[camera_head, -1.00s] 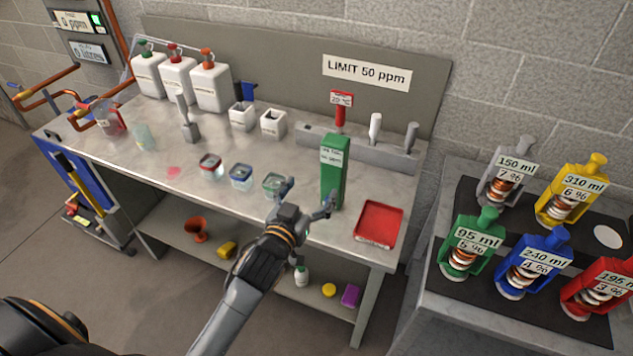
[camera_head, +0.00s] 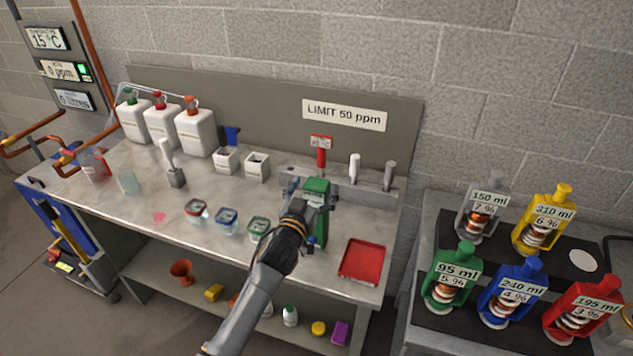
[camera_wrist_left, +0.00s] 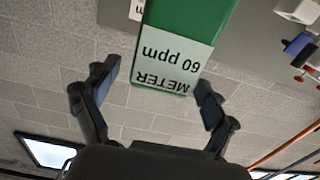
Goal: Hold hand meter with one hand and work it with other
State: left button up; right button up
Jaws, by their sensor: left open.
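The green hand meter (camera_head: 317,208) stands upright near the front right of the workbench. In the left wrist view the meter (camera_wrist_left: 178,42) appears upside down, and its label reads "METER 60 ppm". My left gripper (camera_head: 303,216) is open at the meter, partly covering it in the head view. In the left wrist view the gripper's fingers (camera_wrist_left: 158,92) are spread to either side of the meter's labelled end, with gaps showing. My right gripper is not in view.
A red tray (camera_head: 362,261) lies right of the meter, and small cups (camera_head: 227,222) stand to its left. A grey rack (camera_head: 345,189) holding upright tools is behind it. A side table carries several coloured, labelled units (camera_head: 508,292).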

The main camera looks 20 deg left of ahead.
pick_arm(q)
jog(key=shift+w, duration=0.6)
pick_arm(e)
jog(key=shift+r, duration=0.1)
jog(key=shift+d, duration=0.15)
pick_arm(q)
jog(key=shift+c, duration=0.6)
jog(key=c, duration=1.3)
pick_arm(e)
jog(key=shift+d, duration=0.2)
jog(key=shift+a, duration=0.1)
